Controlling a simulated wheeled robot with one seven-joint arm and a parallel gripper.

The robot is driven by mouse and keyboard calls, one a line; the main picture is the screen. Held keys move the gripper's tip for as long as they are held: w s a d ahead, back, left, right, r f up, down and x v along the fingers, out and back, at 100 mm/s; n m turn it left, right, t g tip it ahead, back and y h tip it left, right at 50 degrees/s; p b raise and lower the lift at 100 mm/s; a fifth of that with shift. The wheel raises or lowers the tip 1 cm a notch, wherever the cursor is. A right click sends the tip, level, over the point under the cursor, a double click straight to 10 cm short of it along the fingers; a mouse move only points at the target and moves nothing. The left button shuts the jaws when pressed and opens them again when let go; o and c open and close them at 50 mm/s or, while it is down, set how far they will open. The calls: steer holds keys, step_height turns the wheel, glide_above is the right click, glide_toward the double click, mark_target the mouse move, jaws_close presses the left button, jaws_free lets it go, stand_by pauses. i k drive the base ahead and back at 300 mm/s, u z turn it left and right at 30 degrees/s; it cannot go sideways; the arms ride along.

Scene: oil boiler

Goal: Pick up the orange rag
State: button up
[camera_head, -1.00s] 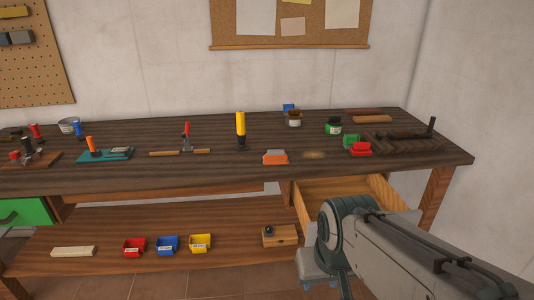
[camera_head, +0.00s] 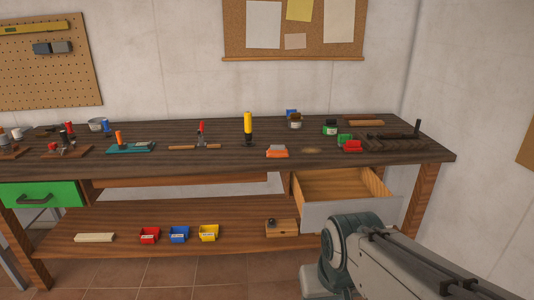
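A small orange item (camera_head: 277,152) with a paler part lies near the front edge of the workbench top (camera_head: 220,163), right of the middle. It is too small to tell whether it is a cloth rag, and I see no other clear orange cloth. My arm comes in from the lower right, in front of the bench and low beside the open drawer. My gripper does not show in this view. Nothing of mine touches the orange item.
A wooden drawer (camera_head: 345,187) stands open below the bench top at the right. A yellow-handled tool (camera_head: 248,127) stands left of the orange item. Red (camera_head: 150,235), blue (camera_head: 179,234) and yellow (camera_head: 208,232) bins sit on the lower shelf. Floor shows in front.

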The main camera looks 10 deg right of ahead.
mark_target(275, 151)
steer(key=u, duration=0.75)
steer(key=i, duration=2.25)
steer(key=z, duration=1.1)
steer(key=i, duration=0.45)
steer(key=z, duration=0.35)
